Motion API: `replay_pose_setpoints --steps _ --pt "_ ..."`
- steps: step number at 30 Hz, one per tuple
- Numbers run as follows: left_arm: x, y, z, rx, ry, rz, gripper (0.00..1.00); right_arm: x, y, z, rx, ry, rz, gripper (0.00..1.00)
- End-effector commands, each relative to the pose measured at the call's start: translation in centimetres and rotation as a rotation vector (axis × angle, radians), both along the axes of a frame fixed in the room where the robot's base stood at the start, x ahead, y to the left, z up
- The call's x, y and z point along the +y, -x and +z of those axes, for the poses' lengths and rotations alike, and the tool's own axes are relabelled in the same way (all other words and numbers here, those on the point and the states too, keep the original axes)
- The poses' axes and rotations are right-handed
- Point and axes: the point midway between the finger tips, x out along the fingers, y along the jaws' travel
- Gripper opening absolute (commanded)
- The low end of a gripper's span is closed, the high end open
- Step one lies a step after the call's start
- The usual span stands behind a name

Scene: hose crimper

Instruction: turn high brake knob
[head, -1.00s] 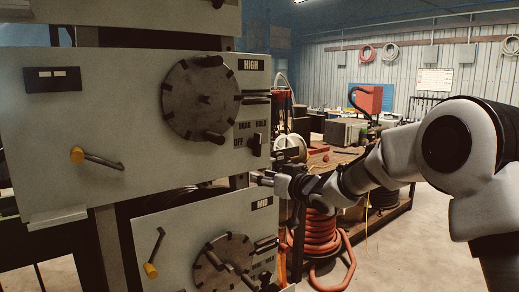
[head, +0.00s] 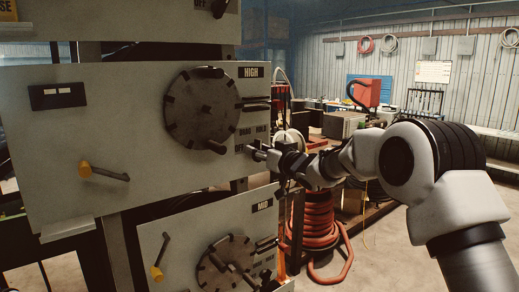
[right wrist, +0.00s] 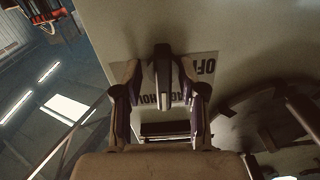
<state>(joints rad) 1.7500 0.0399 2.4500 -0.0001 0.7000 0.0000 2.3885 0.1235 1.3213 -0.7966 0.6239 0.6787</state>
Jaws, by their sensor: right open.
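The high panel (head: 110,150), labelled HIGH, stands at left in the head view, with a round dark handwheel (head: 203,108) on it. My right gripper (head: 257,151) is at the panel's lower right edge, by the printed labels. In the right wrist view the dark, narrow brake knob (right wrist: 163,72) stands out from the panel between the two open fingers of my right gripper (right wrist: 160,95). OFF and HOLD markings (right wrist: 205,68) show upside down around it. I cannot tell whether either finger touches the knob. The head view mostly hides the knob behind the fingertips. My left gripper is not in view.
The MID panel (head: 190,226) with its own wheel sits below. A yellow-ended lever (head: 105,173) sticks out of the high panel at left. Another wheel shows near the right wrist view's right edge.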

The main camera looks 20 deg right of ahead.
Motion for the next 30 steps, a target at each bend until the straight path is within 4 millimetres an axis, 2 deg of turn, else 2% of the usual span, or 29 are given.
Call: replay_pose_setpoints --steps 1,3,4,17,30 --pt "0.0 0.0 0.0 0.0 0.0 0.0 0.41 0.0 0.0 0.0 0.0 0.0 0.0 0.34" --pt "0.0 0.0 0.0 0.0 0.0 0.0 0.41 0.0 0.0 0.0 0.0 0.0 0.0 0.09" --pt "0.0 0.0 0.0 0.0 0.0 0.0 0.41 0.0 0.0 0.0 0.0 0.0 0.0 0.0" --pt "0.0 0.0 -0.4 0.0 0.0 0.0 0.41 0.0 0.0 0.0 -0.016 0.037 0.0 0.0" --pt "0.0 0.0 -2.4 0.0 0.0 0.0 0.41 0.0 0.0 -0.2 -0.11 0.296 -0.001 0.0"
